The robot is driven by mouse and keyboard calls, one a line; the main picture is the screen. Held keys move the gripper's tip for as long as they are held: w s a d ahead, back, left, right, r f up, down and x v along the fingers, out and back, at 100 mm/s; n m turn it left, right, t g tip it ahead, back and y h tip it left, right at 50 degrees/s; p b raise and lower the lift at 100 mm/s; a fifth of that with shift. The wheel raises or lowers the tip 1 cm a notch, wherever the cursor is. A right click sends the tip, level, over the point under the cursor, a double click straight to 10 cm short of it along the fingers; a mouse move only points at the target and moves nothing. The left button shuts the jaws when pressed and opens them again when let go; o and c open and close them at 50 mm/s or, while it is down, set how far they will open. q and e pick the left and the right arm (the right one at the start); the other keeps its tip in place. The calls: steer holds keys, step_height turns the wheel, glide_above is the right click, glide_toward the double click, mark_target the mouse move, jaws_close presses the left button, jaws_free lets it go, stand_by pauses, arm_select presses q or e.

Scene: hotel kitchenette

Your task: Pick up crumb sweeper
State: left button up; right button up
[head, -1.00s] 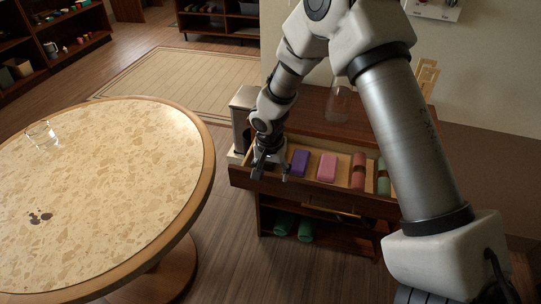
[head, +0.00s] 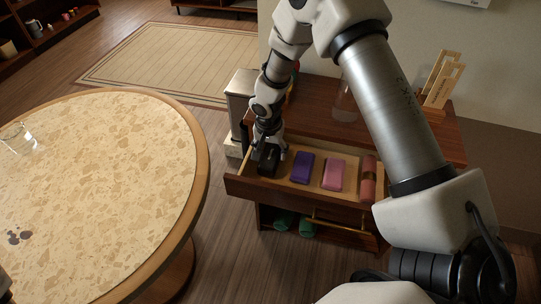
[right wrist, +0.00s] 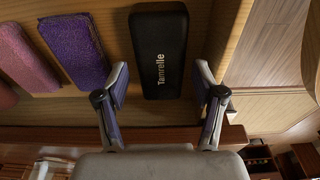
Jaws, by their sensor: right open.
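A black rounded block lettered "Tamrelle" (right wrist: 160,45), which appears to be the crumb sweeper, lies in the open drawer (head: 308,192). In the head view this black block (head: 268,160) is at the drawer's left end, partly hidden by my gripper. My right gripper (head: 270,146) is over it, pointing down. In the right wrist view the open fingers of my right gripper (right wrist: 162,82) stand to either side of the block's near end, with nothing held.
A grey appliance (head: 240,97) stands left of the cabinet. The round table (head: 90,200) bears a glass (head: 17,139) and dark crumbs (head: 19,236).

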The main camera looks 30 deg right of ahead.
mark_target(271, 155)
steer(key=f, duration=0.3)
steer(key=shift+w+d+f, duration=0.2)
steer(key=shift+w+d, duration=0.15)
steer(key=shift+w, duration=0.05)
steer(key=shift+r, duration=0.1)
steer(key=shift+s+a+r, duration=0.1)
steer(key=shift+s, duration=0.05)
steer(key=shift+c, duration=1.3)
steer(key=c, duration=0.8)
